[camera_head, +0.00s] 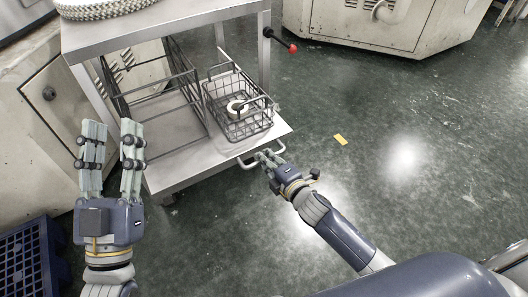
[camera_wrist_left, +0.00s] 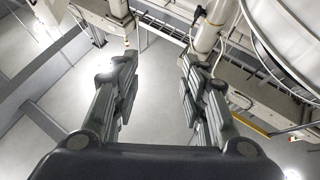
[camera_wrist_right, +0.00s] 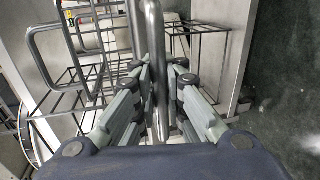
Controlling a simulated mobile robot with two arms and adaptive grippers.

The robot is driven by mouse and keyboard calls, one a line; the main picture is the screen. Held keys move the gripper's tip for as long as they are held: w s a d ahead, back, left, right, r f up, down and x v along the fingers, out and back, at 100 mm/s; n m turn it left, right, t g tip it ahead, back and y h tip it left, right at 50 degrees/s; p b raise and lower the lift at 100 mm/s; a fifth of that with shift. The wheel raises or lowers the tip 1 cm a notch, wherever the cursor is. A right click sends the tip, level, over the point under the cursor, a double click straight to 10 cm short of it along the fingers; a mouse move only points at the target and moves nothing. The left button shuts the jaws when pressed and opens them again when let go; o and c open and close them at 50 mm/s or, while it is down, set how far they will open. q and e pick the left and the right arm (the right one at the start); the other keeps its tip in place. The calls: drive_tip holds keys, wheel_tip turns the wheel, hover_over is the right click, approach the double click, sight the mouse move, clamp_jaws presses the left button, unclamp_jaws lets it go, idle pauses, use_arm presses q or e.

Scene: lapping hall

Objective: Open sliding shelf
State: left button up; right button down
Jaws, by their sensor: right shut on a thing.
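The sliding shelf (camera_head: 180,170) is a grey metal board low in a metal cart, and its front end sticks out past the cart's legs. A bent metal bar handle (camera_head: 247,164) is on its front edge; it also shows in the right wrist view (camera_wrist_right: 152,30). My right gripper (camera_head: 268,157) is at the handle, shut on it, with the bar running between its fingers in the right wrist view. My left gripper (camera_head: 110,130) is open and empty, raised to the left of the shelf with its fingers pointing up; its wide gap shows in the left wrist view (camera_wrist_left: 160,70).
A black wire basket (camera_head: 240,105) holding a white ring (camera_head: 236,107) stands on the shelf beside a wire rack (camera_head: 160,100). A red-knobbed lever (camera_head: 292,47) sticks out at the cart's right. A blue crate (camera_head: 27,262) lies lower left.

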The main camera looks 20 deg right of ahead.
use_arm(q)
drive_tip(key=shift+w+d+f+g, duration=0.1)
drive_tip(key=shift+f+g, duration=0.3)
drive_tip(key=shift+f, duration=0.15)
drive_tip(key=shift+w+d+f+g, duration=0.1)
drive_tip(key=shift+f+g, duration=0.3)
drive_tip(key=shift+f, duration=0.15)
use_arm(e)
drive_tip(key=shift+s+d, duration=0.3)
drive_tip(key=shift+s, duration=0.45)
drive_tip(key=c, duration=1.7)
unclamp_jaws()
drive_tip(key=shift+s, duration=0.2)
drive_tip(key=shift+v, duration=5.85)
drive_tip(key=shift+d, duration=0.1)
